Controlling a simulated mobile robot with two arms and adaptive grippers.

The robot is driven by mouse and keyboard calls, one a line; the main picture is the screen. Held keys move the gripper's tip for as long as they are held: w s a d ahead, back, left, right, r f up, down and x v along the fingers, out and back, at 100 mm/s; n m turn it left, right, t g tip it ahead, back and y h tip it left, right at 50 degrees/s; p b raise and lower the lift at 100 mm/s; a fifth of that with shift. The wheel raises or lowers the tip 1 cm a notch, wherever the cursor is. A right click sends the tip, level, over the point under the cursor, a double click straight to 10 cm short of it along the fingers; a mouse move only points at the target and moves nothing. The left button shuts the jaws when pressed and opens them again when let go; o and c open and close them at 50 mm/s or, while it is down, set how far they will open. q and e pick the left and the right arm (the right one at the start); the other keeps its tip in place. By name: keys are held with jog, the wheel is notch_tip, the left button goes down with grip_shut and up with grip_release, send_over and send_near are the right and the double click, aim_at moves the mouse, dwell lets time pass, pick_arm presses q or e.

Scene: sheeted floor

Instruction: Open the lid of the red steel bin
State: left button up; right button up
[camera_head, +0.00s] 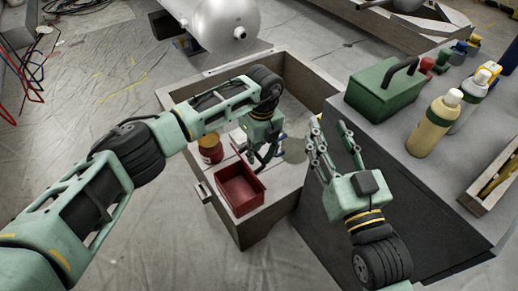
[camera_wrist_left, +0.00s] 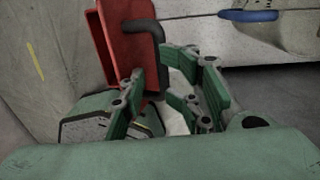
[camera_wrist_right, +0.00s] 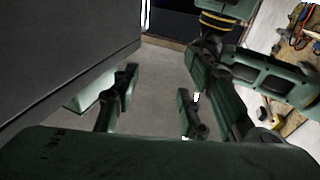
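The red steel bin (camera_head: 239,190) stands in the open drawer in the head view. Its recessed top shows, with a thin red edge rising at its back; I cannot tell how far its lid is open. In the left wrist view the red bin (camera_wrist_left: 127,50) is at the upper left, with a dark bent handle (camera_wrist_left: 157,38) beside its red face. My left gripper (camera_head: 262,155) is just behind and right of the bin, fingers apart; the handle's end is close to one finger, contact unclear. My right gripper (camera_head: 335,145) is open and empty, right of the drawer.
A red-and-yellow can (camera_head: 210,149) stands in the drawer (camera_head: 275,222), left of my left gripper. The worktop at right holds a green toolbox (camera_head: 384,92), bottles (camera_head: 433,122) and a wooden tray (camera_head: 490,182). A grey tank (camera_head: 218,22) lies behind the drawer.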

pick_arm(q)
jog(key=shift+a+f, duration=0.3)
jog(key=shift+f, duration=0.2)
pick_arm(e)
jog(key=shift+w+f, duration=0.15)
pick_arm(q)
jog(key=shift+r, duration=0.15)
pick_arm(e)
jog(key=shift+a, duration=0.1)
pick_arm(q)
jog(key=shift+s, duration=0.1)
